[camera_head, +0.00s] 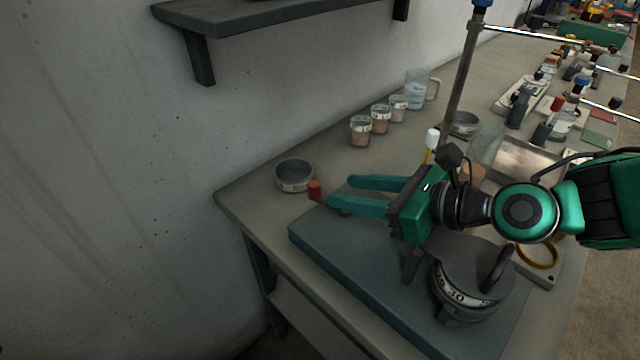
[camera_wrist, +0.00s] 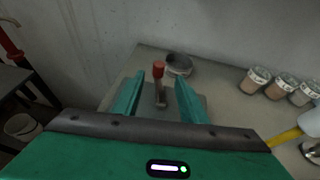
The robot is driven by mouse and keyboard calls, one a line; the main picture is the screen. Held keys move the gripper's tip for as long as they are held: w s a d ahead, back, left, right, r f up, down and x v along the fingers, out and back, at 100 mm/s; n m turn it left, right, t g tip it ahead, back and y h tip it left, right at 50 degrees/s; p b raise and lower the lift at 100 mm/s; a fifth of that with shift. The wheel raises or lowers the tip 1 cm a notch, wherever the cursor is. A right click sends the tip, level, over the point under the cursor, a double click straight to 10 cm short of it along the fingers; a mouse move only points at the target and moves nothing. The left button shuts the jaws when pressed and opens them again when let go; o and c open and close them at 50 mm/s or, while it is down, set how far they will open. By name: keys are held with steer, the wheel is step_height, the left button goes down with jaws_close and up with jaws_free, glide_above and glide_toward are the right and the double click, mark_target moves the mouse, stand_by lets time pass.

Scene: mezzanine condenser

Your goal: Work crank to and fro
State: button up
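The crank has a red knob (camera_head: 314,189) at the far left end of a blue-grey base plate (camera_head: 325,250). In the wrist view the red knob (camera_wrist: 158,69) stands on a grey crank arm (camera_wrist: 160,97). My gripper (camera_head: 340,191) has two green fingers, spread apart and empty. In the wrist view the knob appears between the two fingertips (camera_wrist: 160,79), with a gap on each side. In the head view the knob shows just beyond the lower fingertip. That finger and my gripper's body hide much of the crank's mounting.
A grey bowl (camera_head: 294,176) sits close behind the knob. Several labelled jars (camera_head: 361,131) and a jug (camera_head: 416,90) stand along the wall. A round dial (camera_head: 462,295) sits on the plate below my wrist. A metal stand post (camera_head: 462,75) rises behind my gripper.

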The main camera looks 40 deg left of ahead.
mark_target(315, 187)
steer(key=x, duration=0.9)
steer(key=shift+a+f, duration=0.1)
steer(key=shift+a, duration=0.05)
jaws_close()
